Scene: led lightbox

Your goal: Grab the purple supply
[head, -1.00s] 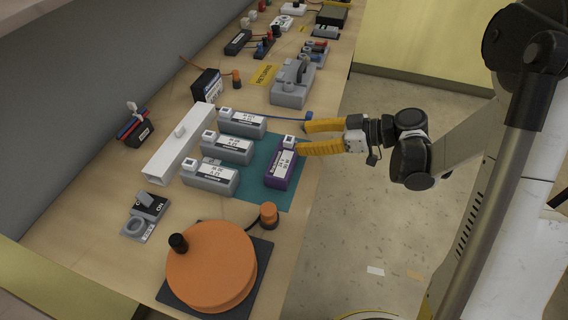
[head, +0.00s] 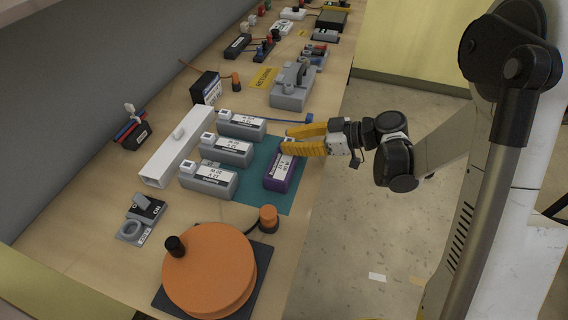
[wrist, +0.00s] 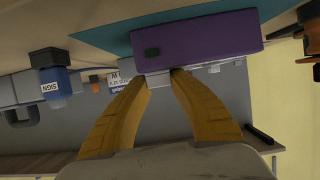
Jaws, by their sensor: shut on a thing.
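The purple supply (head: 279,174) lies on the teal mat (head: 256,188) at the bench's right edge, its white label facing up. In the wrist view the purple supply (wrist: 205,38) spans the top of the picture. My gripper (head: 284,141) has its yellow fingers around the supply's far end, by the small pale block there. In the wrist view my gripper's fingertips (wrist: 161,76) are close together on that pale block against the purple body. The exact contact is partly hidden by the fingers.
Several grey supplies (head: 227,150) stand left of the purple one, beside a white channel (head: 177,146). An orange disc (head: 209,268) and an orange knob (head: 268,217) are nearer. A grey device (head: 292,94) stands beyond. Open floor lies to the right.

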